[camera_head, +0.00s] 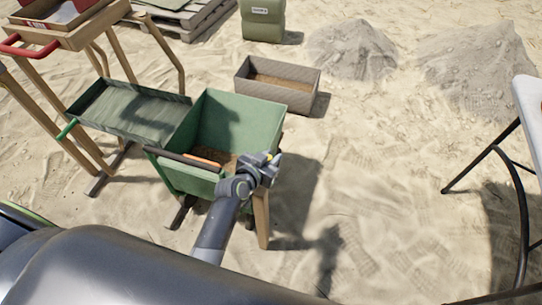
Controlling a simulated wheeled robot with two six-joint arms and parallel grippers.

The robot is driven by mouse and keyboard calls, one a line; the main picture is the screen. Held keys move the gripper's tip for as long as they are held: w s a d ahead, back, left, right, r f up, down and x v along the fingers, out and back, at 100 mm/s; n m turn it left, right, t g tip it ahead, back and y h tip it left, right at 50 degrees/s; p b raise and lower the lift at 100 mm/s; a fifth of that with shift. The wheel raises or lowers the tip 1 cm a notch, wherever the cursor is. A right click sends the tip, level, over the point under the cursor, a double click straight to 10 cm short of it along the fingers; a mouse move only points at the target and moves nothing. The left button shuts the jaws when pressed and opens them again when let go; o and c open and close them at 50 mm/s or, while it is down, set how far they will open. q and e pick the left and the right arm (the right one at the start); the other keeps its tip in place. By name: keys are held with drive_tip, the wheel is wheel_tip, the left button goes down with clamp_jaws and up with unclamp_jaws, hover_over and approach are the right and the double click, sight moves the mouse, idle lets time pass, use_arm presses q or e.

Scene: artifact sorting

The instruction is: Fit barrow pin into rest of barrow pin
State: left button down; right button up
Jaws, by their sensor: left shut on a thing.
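My left gripper (269,164) is at the right front corner of the green barrow (238,119), above its rim. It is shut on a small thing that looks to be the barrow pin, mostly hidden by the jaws. A small yellow bit (269,157) shows at the fingertips, but I cannot tell whether it is part of the pin. The rest of the barrow pin cannot be made out; the gripper and forearm cover part of the barrow's front. My right gripper is not in view.
A dark bar with an orange part (202,160) lies across the barrow. A green tray (130,110) stands left of it, near a wooden frame (70,35). A brown box (277,86) lies behind. A white table (528,95) stands at the right; sand between is clear.

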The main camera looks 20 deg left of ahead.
use_arm(q)
drive_tip(key=shift+f+b, duration=0.75)
drive_tip(key=shift+f, duration=0.2)
drive_tip(key=c, duration=1.2)
unclamp_jaws()
drive_tip(key=shift+o, duration=0.2)
drive_tip(key=shift+r, duration=0.1)
drive_tip(key=p+v, duration=0.1)
drive_tip(key=v, duration=1.6)
drive_tip(key=shift+s, duration=0.2)
